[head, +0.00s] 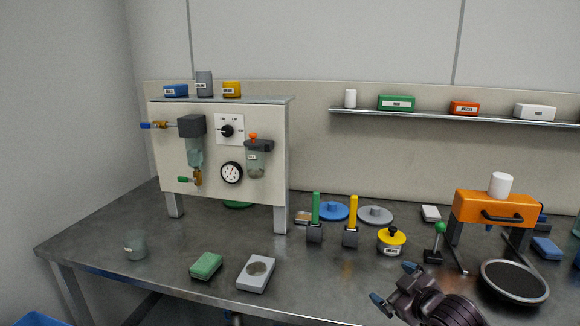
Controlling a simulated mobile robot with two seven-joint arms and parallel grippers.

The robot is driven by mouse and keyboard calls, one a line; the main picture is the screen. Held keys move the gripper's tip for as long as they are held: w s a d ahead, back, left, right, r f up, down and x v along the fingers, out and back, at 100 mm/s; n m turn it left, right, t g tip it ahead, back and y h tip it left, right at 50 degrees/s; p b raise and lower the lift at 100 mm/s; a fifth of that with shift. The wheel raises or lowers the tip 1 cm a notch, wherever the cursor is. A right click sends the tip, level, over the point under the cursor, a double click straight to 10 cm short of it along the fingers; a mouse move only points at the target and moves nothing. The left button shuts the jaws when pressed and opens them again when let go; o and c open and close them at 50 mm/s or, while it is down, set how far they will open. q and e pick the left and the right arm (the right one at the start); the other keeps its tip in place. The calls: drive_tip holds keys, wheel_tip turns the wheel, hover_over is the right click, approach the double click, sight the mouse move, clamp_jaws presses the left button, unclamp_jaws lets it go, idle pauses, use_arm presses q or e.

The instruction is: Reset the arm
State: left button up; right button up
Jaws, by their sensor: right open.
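My right gripper (396,289) shows at the bottom right, over the front edge of the table (110,266). Its two blue-grey fingertips are apart and nothing is between them. It is apart from the objects on the table. A yellow round part with a black knob (391,242) sits behind it, and a green-knobbed lever (437,244) stands behind it to the right. My left gripper is out of view.
A panel (267,195) with valves and a gauge stands at the left. A green block (206,265), a grey box (256,273) and a clear cup (135,246) lie near the front edge. A black round pan (514,281) and orange stand (495,208) are at right.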

drive_tip(key=s+d+f+m+h, duration=0.1)
drive_tip(key=s+f+m, duration=0.1)
drive_tip(key=s+f, duration=0.5)
drive_tip(key=s+d+f+m+g+h, duration=0.1)
drive_tip(key=s+f, duration=0.6)
drive_tip(key=s, duration=0.7)
drive_tip(key=s+d+f+m+g+h, duration=0.1)
drive_tip(key=s+f+m, duration=0.4)
drive_tip(key=s, duration=0.6)
wheel_tip(320, 180, down, 3)
drive_tip(key=shift+d+r+h, duration=0.2)
drive_tip(key=shift+d+h, duration=0.4)
drive_tip(key=shift+h, duration=0.4)
